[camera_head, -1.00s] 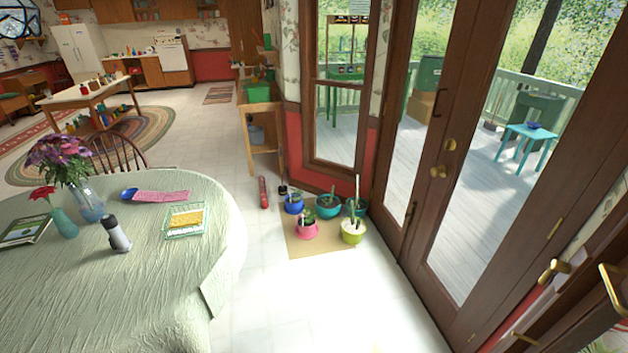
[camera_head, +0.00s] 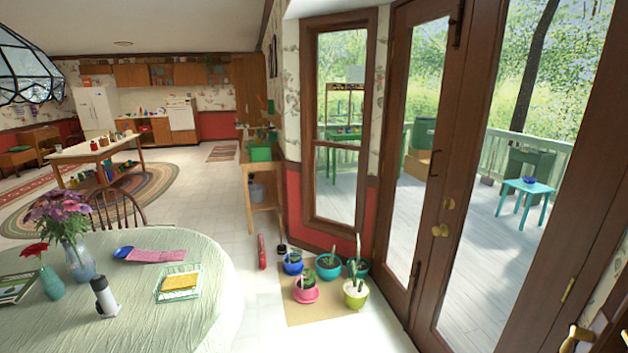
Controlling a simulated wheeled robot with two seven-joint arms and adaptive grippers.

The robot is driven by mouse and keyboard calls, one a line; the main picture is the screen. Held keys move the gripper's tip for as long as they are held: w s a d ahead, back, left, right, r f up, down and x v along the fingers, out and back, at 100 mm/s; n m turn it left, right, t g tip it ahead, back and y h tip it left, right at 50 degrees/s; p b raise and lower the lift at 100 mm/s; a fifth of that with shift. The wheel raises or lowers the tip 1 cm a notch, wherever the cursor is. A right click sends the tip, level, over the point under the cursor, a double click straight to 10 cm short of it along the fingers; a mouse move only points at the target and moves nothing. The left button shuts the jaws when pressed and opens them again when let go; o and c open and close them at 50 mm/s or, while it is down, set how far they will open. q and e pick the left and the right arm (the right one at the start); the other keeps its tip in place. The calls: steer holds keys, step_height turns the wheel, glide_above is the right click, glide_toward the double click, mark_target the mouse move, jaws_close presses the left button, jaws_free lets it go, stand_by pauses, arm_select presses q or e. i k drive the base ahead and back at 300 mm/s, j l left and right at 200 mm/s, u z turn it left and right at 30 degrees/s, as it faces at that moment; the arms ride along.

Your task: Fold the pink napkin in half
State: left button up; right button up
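A pink napkin (camera_head: 156,256) lies on the round table with the pale green cloth (camera_head: 205,325). It looks flat, and its far edge is toward the chair. A blue bowl-like item (camera_head: 123,252) sits at its left end, touching or very close to it. The napkin is small in this view, so its folds cannot be made out. Neither of my grippers is in view.
Potted plants (camera_head: 305,289) stand on the floor to the right. Glass doors (camera_head: 440,180) close off the right side.

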mark_target(147, 256)
steer(key=u, duration=1.25)
steer(key=i+l, duration=1.3)
steer(key=l, duration=0.2)
steer(key=i+l+u, duration=0.1)
steer(key=i+l, duration=0.6)
